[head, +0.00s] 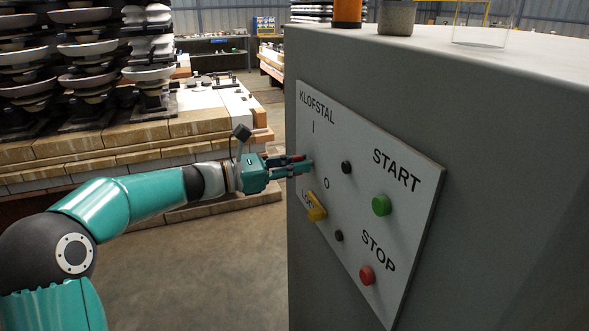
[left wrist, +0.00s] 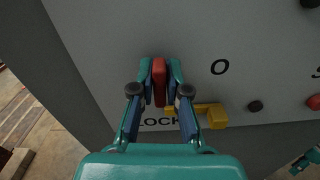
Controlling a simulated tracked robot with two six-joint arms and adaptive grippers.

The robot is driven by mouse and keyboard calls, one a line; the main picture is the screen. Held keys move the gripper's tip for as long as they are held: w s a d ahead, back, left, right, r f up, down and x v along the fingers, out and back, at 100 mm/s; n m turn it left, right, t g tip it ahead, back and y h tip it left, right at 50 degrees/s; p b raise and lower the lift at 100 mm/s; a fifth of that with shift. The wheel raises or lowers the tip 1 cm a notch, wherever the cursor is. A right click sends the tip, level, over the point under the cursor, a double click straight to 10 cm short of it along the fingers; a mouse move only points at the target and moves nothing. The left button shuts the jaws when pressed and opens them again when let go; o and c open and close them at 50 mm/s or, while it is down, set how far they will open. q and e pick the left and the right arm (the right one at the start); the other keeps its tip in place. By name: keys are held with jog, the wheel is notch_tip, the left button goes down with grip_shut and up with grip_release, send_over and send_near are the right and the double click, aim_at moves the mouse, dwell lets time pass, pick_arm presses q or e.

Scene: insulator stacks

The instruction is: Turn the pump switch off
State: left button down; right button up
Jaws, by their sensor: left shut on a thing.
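The grey panel labelled KLOFSTAL (head: 405,195) is on the side of a large grey cabinet. The red pump switch handle (left wrist: 159,82) sits on the panel between the two fingers of my left gripper (left wrist: 160,90). In the head view my left gripper (head: 300,166) reaches the panel from the left, just below the "I" mark, and a bit of the red handle (head: 297,158) shows there. The gripper is shut on the handle. A yellow lock piece (head: 316,207) is below it, and also shows in the wrist view (left wrist: 216,117), partly behind a finger.
A green START button (head: 381,205), a red STOP button (head: 367,275) and two black knobs (head: 346,167) are on the panel. Stacked insulators (head: 90,50) stand on pallets behind. A small teal part, perhaps my right gripper (left wrist: 304,163), shows at the wrist view's lower right.

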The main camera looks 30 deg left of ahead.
pick_arm(q)
jog(key=m+b, duration=1)
jog(key=b, duration=0.1)
jog(key=shift+s+d+f+m, duration=0.1)
jog(key=shift+f+m, duration=0.2)
jog(key=shift+f, duration=0.1)
jog(key=m+b, duration=0.2)
jog(key=m, duration=0.1)
jog(key=shift+b, duration=0.4)
jog(key=shift+m+b, duration=0.75)
jog(key=shift+m, duration=0.65)
jog(key=shift+d+f, duration=0.1)
jog(key=c, duration=1.2)
grip_release()
jog(key=shift+r, duration=0.2)
jog(key=v, duration=1.2)
